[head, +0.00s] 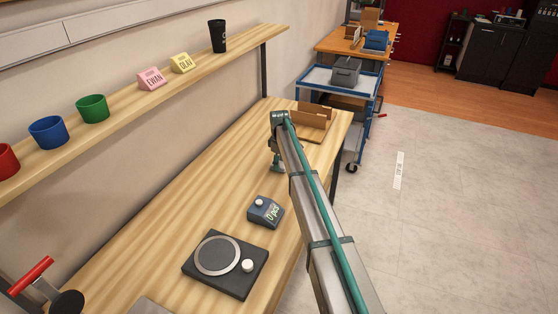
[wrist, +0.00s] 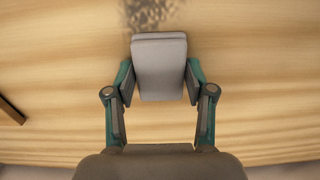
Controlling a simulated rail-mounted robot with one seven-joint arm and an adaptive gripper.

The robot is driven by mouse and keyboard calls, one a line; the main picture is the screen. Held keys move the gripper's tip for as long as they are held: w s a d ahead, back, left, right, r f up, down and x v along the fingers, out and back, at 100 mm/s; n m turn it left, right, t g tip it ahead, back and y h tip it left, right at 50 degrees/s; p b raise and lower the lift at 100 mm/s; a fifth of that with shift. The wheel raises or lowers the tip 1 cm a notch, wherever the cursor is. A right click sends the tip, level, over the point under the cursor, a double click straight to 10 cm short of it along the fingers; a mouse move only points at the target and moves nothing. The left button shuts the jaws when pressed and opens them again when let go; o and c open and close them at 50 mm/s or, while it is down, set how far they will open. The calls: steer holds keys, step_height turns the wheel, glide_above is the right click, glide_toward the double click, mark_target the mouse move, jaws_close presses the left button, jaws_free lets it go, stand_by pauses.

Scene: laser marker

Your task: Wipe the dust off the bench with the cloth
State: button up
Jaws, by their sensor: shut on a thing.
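My gripper (wrist: 159,95) is shut on a folded grey cloth (wrist: 160,68) in the wrist view. The cloth sits between the two fingers, over the bench top. A dark speckled patch of dust (wrist: 150,14) lies on the bench just beyond the cloth, at the top edge of the wrist view. In the head view my gripper (head: 277,167) points down over the far half of the wooden bench (head: 185,205). The cloth and the dust cannot be made out there. Whether the cloth touches the bench is not clear.
A small counter device (head: 265,212) and a black turntable-like plate (head: 225,264) stand nearer. A shelf (head: 130,108) with cups runs along the wall. A blue cart (head: 340,82) stands beyond the bench.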

steer(key=shift+s+d, duration=0.55)
steer(key=shift+d, duration=0.35)
steer(key=shift+s+d+b, duration=0.15)
steer(key=shift+s+d, duration=0.65)
steer(key=shift+d, duration=0.65)
steer(key=shift+s+d+b, duration=0.15)
steer(key=shift+s+d, duration=0.6)
steer(key=shift+d, duration=0.7)
steer(key=shift+s+d+b, duration=0.15)
steer(key=shift+s+d, duration=0.65)
steer(key=shift+d, duration=0.65)
steer(key=shift+w+a, duration=0.15)
steer(key=shift+w, duration=0.1)
steer(key=shift+w+a+p, duration=0.15)
steer(key=shift+w+a, duration=0.75)
steer(key=shift+a, duration=0.8)
steer(key=shift+w+a+p, duration=0.1)
steer(key=shift+w+a, duration=0.85)
steer(key=shift+a, duration=0.75)
steer(key=shift+w+a+p, duration=0.15)
steer(key=shift+w+a, duration=0.75)
steer(key=shift+a, duration=0.8)
steer(key=shift+a+r, duration=0.15)
steer(key=shift+r, duration=0.05)
steer(key=shift+r+p, duration=1.55)
steer(key=shift+r, duration=2.3)
steer(key=shift+f, duration=0.1)
